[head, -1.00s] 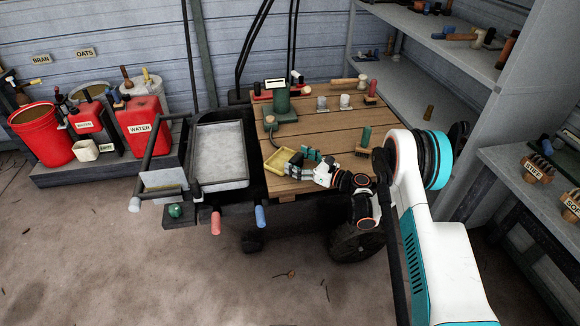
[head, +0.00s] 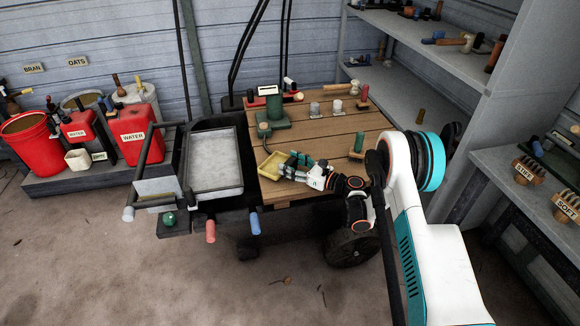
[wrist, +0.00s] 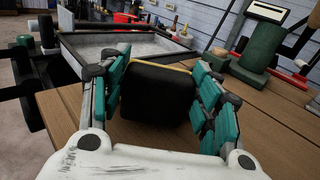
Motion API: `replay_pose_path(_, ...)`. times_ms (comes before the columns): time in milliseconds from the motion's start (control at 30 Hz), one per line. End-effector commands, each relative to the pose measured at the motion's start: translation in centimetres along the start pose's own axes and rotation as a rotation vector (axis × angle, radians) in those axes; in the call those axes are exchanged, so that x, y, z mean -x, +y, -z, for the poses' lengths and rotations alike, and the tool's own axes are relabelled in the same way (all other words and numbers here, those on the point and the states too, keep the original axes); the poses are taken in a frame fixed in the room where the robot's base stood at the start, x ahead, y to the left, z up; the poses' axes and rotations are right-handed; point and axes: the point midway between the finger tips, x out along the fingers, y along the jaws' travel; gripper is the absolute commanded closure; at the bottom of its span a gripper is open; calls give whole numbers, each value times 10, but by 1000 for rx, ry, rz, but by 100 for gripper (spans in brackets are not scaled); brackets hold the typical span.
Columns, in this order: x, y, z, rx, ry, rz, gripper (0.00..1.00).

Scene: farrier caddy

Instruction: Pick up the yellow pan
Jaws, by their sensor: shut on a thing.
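The yellow pan (head: 270,169) is at the front left of the wooden top of the cart, beside the grey tray. My gripper (head: 292,164) reaches it from the right, with its teal finger pads at the pan's right side. In the wrist view, the pan shows as a dark face (wrist: 157,95) with a thin yellow edge along its top. It sits between the two teal-padded fingers of my gripper (wrist: 160,88), which are shut on it. I cannot tell whether the pan touches the boards.
The grey tray (head: 213,187) is left of the boards. A green stand (head: 272,110) is behind the pan, and a green-topped brush (head: 358,145) is to the right. Red water containers (head: 138,133) stand at far left. Shelving (head: 480,80) is at right.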

Motion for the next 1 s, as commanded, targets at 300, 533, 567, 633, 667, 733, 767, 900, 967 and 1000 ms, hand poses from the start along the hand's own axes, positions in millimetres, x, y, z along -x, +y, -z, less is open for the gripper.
replay_pose_path(300,0,0,-69,0,-1,0,76)
replay_pose_path(533,0,0,-133,0,0,0,76)
replay_pose_path(567,0,0,-140,0,0,0,76)
replay_pose_path(633,0,0,-154,0,0,0,76)
replay_pose_path(667,0,0,-159,0,0,0,76)
replay_pose_path(733,0,0,-170,0,0,0,76)
replay_pose_path(767,0,0,-174,0,0,0,76)
replay_pose_path(900,0,0,-186,0,0,0,76)
replay_pose_path(967,0,0,-188,0,0,0,76)
replay_pose_path(1000,0,0,-190,0,0,0,76)
